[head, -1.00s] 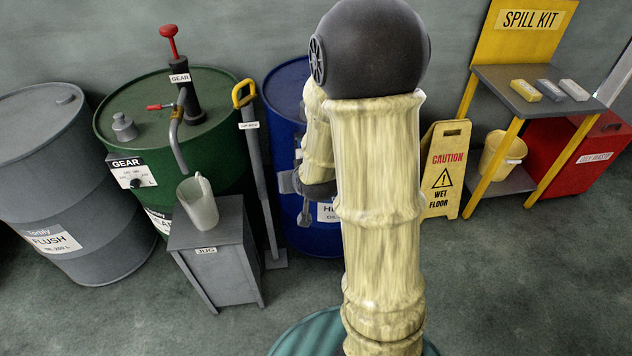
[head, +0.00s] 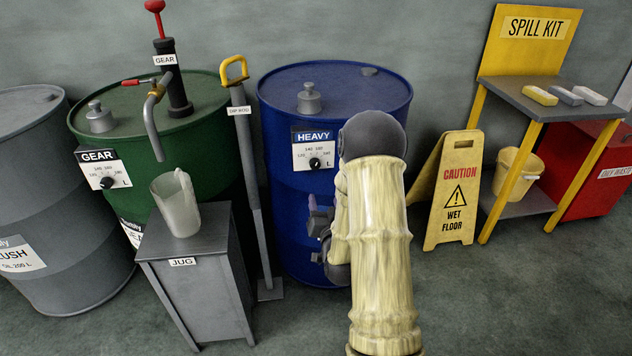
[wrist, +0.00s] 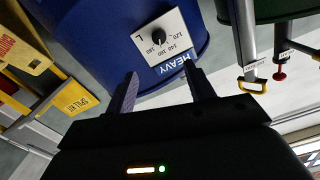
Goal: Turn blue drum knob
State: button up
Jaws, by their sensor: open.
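The blue drum (head: 290,225) stands upright in the middle of the head view. Its white dial plate (head: 303,155) reads HEAVY and bears a small black knob (head: 315,162). In the wrist view the knob (wrist: 158,37) shows on the tilted plate, beyond the fingertips and roughly between them. My gripper (wrist: 160,72) is open and empty, its two dark fingers apart. In the head view it is in front of the drum, below and slightly right of the plate, partly hidden by my arm. It does not touch the knob.
A green GEAR drum (head: 210,150) with a pump stands at left, beside a grey drum (head: 50,200). A grey stand (head: 205,290) holds a jug (head: 178,205). A yellow-handled bar (head: 250,190) stands left of the blue drum. A wet-floor sign (head: 455,205) stands at right.

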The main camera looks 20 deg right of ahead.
aim_at(316, 165)
jog(key=shift+d, duration=0.1)
dwell(0.3)
jog(key=b+x, duration=0.1)
jog(key=x, duration=1.6)
jog(key=shift+w, duration=0.2)
jog(key=c, duration=1)
